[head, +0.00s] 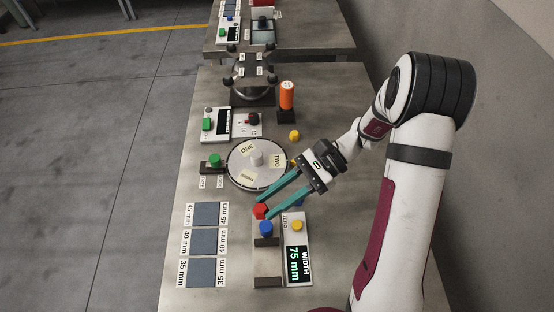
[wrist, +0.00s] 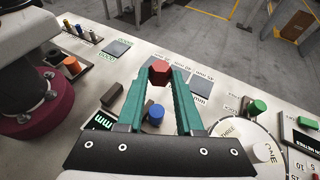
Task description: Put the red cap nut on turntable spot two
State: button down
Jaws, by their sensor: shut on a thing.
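The red cap nut (wrist: 159,72) is held between the tips of my gripper's two long teal fingers in the wrist view. In the head view the red cap nut (head: 260,210) shows at the fingertips, just above the blue knob in the picture. My gripper (head: 264,202) is shut on it, over the area between the turntable and the width gauge. The round turntable (head: 240,178) has labels ONE, TWO and THREE around a pale centre post; spot two (head: 277,161) is on its right side. The turntable (wrist: 226,128) is at the lower right of the wrist view.
The width gauge (head: 299,263) reads 75 mm and has a blue knob (head: 266,228) beside it. Grey pads (head: 204,242) marked 35, 40 and 45 mm lie at the left. A green button (head: 215,159) stands left of the turntable. An orange cylinder (head: 287,94) stands behind it.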

jog(key=w+d+r+m+t, duration=0.1)
jog(key=w+d+m+t, duration=0.3)
jog(key=w+m+t, duration=0.55)
jog(key=w+d+f+m+t+h, duration=0.25)
jog(key=d+m+t+h, duration=0.25)
jog(key=d+m+t, duration=0.35)
jog(key=n, duration=0.1)
send_over(282, 167)
jog(key=shift+g, duration=0.3)
jog(key=f, duration=0.6)
jog(key=shift+s+d, duration=0.2)
jog(key=shift+d, duration=0.05)
jog(key=shift+w+a+f, duration=0.1)
jog(key=shift+a+f, duration=0.05)
jog(key=shift+f, duration=1)
jog(key=shift+w+a+f, duration=0.1)
jog(key=shift+f, duration=1)
jog(key=c, duration=0.6)
grip_release()
jog(key=shift+f, duration=0.1)
jog(key=shift+o, duration=0.2)
